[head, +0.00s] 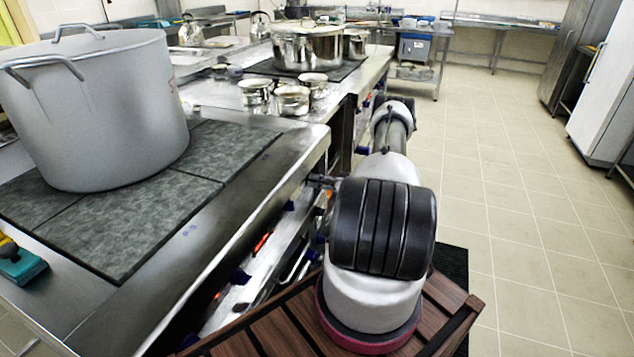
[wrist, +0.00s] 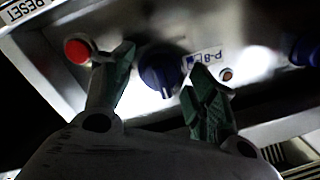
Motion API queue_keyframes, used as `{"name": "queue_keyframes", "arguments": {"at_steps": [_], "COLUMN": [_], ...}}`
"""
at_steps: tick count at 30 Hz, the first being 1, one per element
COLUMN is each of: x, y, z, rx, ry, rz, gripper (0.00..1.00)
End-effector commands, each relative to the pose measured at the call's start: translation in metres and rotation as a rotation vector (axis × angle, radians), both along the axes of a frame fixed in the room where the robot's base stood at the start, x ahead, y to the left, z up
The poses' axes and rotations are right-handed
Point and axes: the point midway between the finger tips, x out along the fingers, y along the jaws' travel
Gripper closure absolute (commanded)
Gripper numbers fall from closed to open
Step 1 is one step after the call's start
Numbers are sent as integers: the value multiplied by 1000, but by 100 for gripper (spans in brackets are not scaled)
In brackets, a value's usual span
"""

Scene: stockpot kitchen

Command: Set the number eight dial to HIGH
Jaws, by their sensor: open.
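In the wrist view a dark blue dial (wrist: 160,72) sits on the metal front panel, with a label reading P-8 (wrist: 205,57) to its right. My gripper (wrist: 160,75) is open, its two green-tipped fingers on either side of the dial. The dial lies between and a little beyond the fingertips. Whether either finger touches it I cannot tell. In the head view my arm reaches along the front of the stove counter (head: 250,210), and the gripper's fingers cannot be made out there. The dial's pointer setting is not readable.
A red button (wrist: 78,50) is close to the left finger, near a RESET label (wrist: 25,8). A small orange-red lamp (wrist: 226,74) is right of the dial. Another blue dial (wrist: 306,50) is at the right edge. A large stockpot (head: 110,110) stands on the hob. Floor at right is clear.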

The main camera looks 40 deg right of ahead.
Motion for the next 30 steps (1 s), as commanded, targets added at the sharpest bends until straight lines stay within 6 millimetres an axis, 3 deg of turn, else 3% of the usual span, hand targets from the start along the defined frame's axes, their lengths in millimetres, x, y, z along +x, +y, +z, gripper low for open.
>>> {"name": "queue_keyframes", "arguments": {"at_steps": [1, 8, 20, 30], "x": [0, 0, 0, 0], "y": [0, 0, 0, 0], "z": [0, 0, 0, -1], "rx": [0, 0, 46, 256], "ry": [0, 0, 27, 152], "rz": [0, 0, -1, -2], "gripper": [46, 88, 89, 89]}}
